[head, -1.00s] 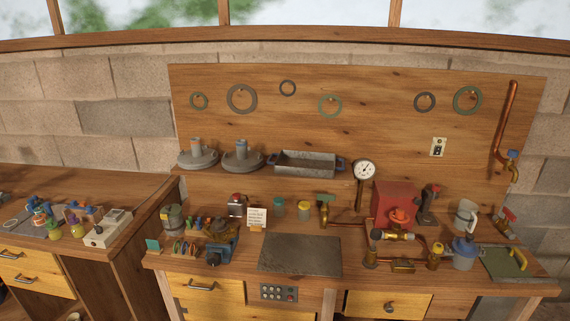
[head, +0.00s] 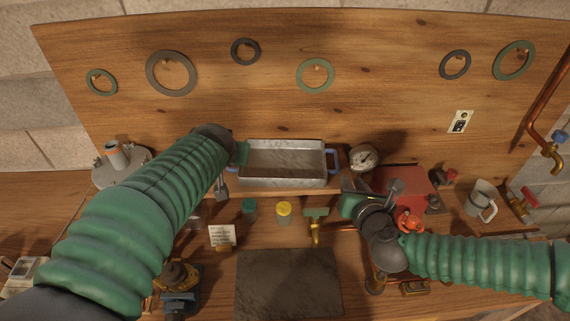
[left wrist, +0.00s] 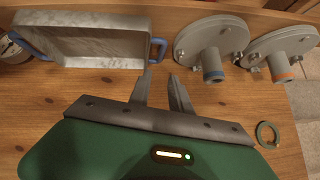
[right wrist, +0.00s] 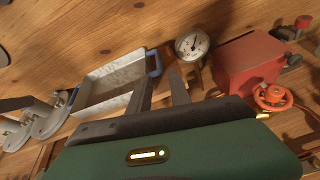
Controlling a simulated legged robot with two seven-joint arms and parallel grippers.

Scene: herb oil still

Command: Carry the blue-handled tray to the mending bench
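The grey metal tray (head: 283,162) rests level on a wooden shelf above the workbench, against the board. In the left wrist view that blue handle (left wrist: 158,50) lies just beyond the fingertips of my left gripper (left wrist: 160,72), which is open and empty. My right gripper (right wrist: 160,76) is open and empty, below and in front of the right handle (right wrist: 153,62). Neither gripper is visibly holding the tray. I cannot tell which surface is the mending bench.
A round gauge (head: 364,157) stands close to the tray's right handle, with a red box (head: 410,188) beyond it. Flanged grey lids (left wrist: 212,42) stand left of the tray. Jars, a card and valves crowd the bench below. A dark slab (head: 288,283) lies bare in front.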

